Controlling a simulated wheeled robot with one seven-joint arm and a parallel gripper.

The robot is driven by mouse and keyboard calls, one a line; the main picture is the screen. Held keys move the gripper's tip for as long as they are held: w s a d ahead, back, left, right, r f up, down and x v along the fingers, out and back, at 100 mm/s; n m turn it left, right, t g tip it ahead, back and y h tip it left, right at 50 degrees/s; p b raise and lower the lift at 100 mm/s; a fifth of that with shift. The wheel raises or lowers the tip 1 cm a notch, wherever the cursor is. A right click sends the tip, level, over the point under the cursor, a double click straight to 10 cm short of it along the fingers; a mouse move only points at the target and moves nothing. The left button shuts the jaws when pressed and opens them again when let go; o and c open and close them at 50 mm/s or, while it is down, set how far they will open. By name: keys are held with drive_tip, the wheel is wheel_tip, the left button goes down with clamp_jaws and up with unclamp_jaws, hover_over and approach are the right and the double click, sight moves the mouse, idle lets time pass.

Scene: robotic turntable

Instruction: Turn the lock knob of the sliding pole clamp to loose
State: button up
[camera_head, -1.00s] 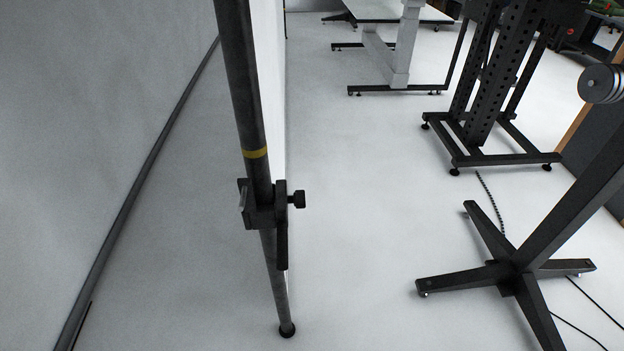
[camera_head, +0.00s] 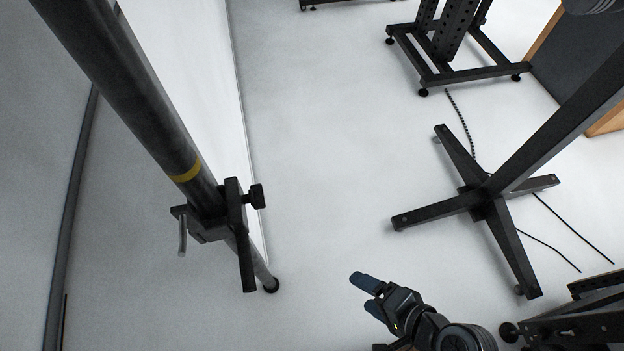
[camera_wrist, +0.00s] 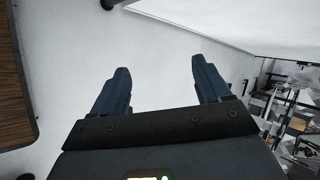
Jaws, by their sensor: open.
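The sliding pole clamp (camera_head: 212,226) is a dark block around a dark grey pole (camera_head: 135,95) in the left of the head view. It sits just below a yellow band on the pole. A black lock knob (camera_head: 257,196) sticks out on the clamp's right side. A thin silvery lever (camera_head: 182,236) hangs at its left. My gripper (camera_head: 364,295) is low in the head view, to the right of the clamp and apart from it. In the wrist view my gripper (camera_wrist: 160,80) shows two dark blue fingers spread apart, with nothing between them. The clamp is not identifiable there.
A black stand with a cross-shaped foot (camera_head: 487,198) stands to the right, with cables on the floor. A perforated black frame (camera_head: 440,70) stands at the back. A wood-grained surface (camera_wrist: 15,85) is at the wrist view's left. White floor lies between clamp and gripper.

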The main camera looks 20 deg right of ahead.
drive_tip(key=w+a+m+g+y, duration=0.1)
drive_tip(key=w+a+m+y, duration=0.25)
drive_tip(key=w, duration=0.25)
drive_tip(key=m+g+y+p, duration=0.2)
drive_tip(key=g+y, duration=0.4)
drive_tip(key=y, duration=0.4)
approach(254, 197)
drive_tip(key=a+p, duration=0.1)
drive_tip(key=a, duration=0.6)
drive_tip(key=shift+w+a, duration=0.25)
drive_tip(key=shift+a, duration=0.1)
drive_tip(key=shift+r, duration=0.1)
drive_tip(key=shift+c, duration=0.4)
drive_tip(key=c, duration=1)
drive_tip(key=shift+o, duration=0.2)
